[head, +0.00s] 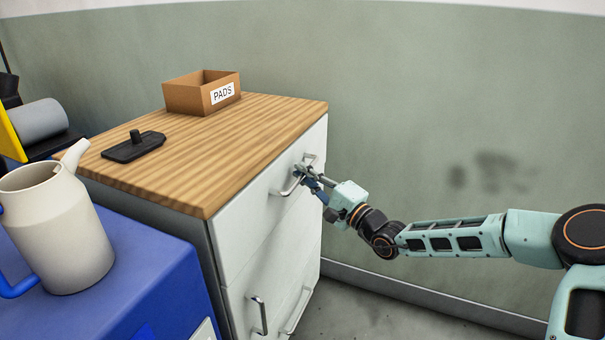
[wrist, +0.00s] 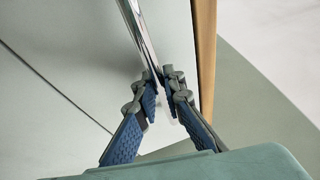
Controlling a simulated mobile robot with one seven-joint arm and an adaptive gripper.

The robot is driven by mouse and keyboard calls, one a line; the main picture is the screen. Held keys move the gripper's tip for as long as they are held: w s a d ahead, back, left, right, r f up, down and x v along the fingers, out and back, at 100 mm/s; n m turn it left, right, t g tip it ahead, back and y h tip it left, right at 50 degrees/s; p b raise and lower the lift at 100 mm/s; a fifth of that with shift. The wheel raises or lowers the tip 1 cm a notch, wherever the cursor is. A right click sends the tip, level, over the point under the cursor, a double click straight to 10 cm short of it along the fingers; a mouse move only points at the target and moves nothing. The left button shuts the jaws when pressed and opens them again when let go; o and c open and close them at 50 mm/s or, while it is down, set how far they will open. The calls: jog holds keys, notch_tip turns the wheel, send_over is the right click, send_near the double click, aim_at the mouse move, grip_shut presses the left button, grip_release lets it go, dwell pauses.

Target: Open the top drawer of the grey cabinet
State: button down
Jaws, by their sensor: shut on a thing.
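The grey cabinet (head: 211,263) has a wooden top and pale drawer fronts. Its top drawer (head: 262,213) sits just under the wooden top and looks flush with the cabinet. The drawer's metal bar handle (head: 288,191) also shows in the wrist view (wrist: 136,28) as a shiny bar. My gripper (head: 305,174) reaches in from the right at this handle. In the wrist view its blue-padded fingers (wrist: 161,90) are shut on one end of the handle. The fingertips partly hide the bar where they grip it.
A cardboard box (head: 185,99) labelled PADS and a black object with a knob (head: 133,147) lie on the cabinet top. Lower handles (head: 259,316) stick out below. A cream jug (head: 62,232) stands on a blue surface (head: 160,275) at left. Floor (head: 370,318) before the drawers looks clear.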

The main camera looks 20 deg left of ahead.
jog(key=s+d+p, duration=0.2)
jog(key=d+p, duration=0.3)
jog(key=d, duration=2.7)
jog(key=shift+s+d, duration=0.15)
jog(key=shift+s, duration=0.15)
jog(key=c, duration=2)
grip_release()
jog(key=v, duration=1.2)
